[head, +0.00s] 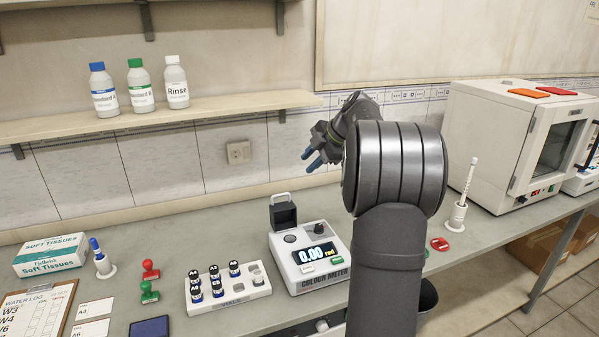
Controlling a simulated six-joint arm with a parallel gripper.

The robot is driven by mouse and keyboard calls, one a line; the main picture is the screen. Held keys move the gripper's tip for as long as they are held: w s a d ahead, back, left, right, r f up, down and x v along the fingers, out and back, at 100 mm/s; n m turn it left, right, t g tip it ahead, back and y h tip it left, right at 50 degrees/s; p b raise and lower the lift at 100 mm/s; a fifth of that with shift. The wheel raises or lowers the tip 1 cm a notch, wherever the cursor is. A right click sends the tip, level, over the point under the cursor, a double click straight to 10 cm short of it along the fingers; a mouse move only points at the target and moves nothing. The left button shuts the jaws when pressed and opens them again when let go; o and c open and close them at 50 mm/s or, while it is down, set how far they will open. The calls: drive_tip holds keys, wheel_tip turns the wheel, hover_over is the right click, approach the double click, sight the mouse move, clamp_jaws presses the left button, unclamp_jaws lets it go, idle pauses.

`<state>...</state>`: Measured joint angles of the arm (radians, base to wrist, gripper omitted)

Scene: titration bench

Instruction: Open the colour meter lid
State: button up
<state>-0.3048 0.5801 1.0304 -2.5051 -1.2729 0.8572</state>
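The colour meter (335,270) is a white box on the bench with a lit display reading 0.00. Its dark lid (284,214), with a loop handle on top, stands upright at the back left of the meter, so the lid looks open. A dark round opening (290,238) shows in front of the lid. My gripper (311,160) is in the air above and behind the meter, apart from the lid. Its two blue-tipped fingers are spread with a gap between them, and nothing shows between them. My arm hides part of the bench right of the meter.
A vial rack (230,297) with several dark-capped vials stands left of the meter. A shelf (160,114) with three bottles is at upper left. A white oven-like cabinet (500,140) and a pen in a stand (458,215) are at right. A tissue box (50,256) is at far left.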

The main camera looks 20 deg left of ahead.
drive_tip(key=shift+v, duration=1.2)
drive_tip(key=x, duration=1.7)
drive_tip(key=shift+f, duration=0.3)
